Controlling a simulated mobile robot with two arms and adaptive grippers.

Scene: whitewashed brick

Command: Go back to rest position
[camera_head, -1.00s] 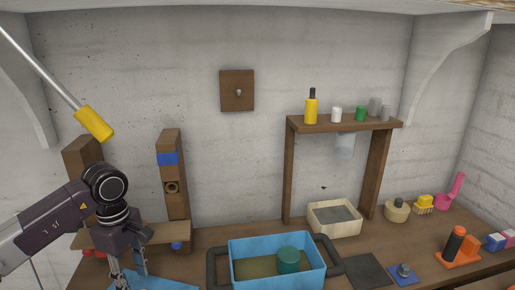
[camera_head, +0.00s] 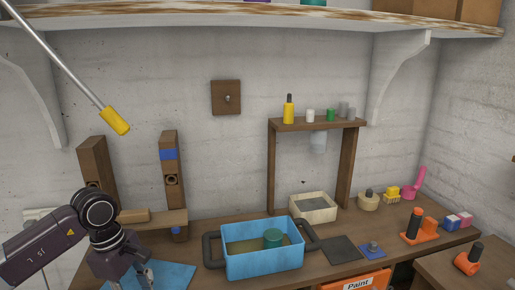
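My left arm comes in at the lower left, and its gripper (camera_head: 138,278) points down over the left part of the workbench, above a blue mat (camera_head: 172,274). The fingers are partly cut off by the bottom edge, so I cannot tell whether they are open or shut. No held thing shows. My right gripper is not in the view.
A small wooden shelf (camera_head: 318,123) holds bottles. A wooden stand (camera_head: 170,200) is behind my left arm. A yellow-ended rod (camera_head: 115,121) hangs above.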

